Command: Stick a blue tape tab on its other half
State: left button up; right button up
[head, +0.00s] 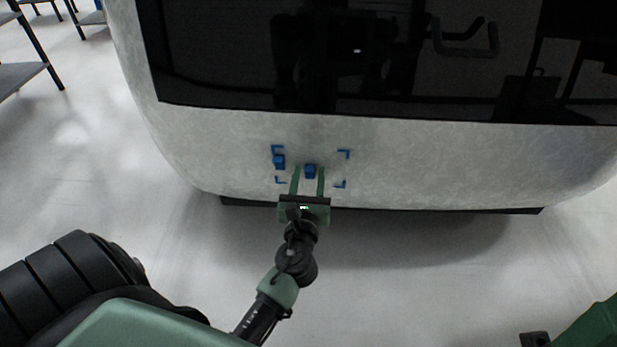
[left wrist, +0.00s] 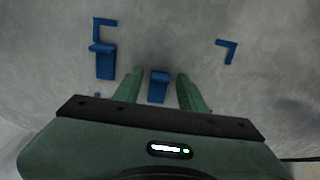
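A blue tape tab (head: 310,171) is at the pale, curved panel, between the two fingers of my left gripper (head: 308,182). In the left wrist view, the tab (left wrist: 158,88) has a gap to each finger, so the left gripper (left wrist: 159,90) is open around it. I cannot tell whether the tab touches the panel. A second blue tab (head: 279,161) is on the panel to the left, just outside the left finger; it also shows in the left wrist view (left wrist: 104,64). My right gripper is not visible.
Blue corner marks frame the area, such as the upper right one (head: 345,154) and lower right one (head: 340,185). A dark glossy window (head: 380,60) lies above the pale panel (head: 450,165). Shelving (head: 25,72) stands far left. The floor below is clear.

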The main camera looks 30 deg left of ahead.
pick_arm(q)
grip_shut()
jog(key=c, duration=0.7)
grip_release()
jog(key=shift+v, duration=0.8)
grip_shut()
jog(key=v, duration=0.6)
jog(key=shift+s+d+b, duration=0.15)
jog(key=shift+s+b, duration=0.2)
jog(key=shift+b, duration=0.05)
jog(key=shift+r, duration=0.15)
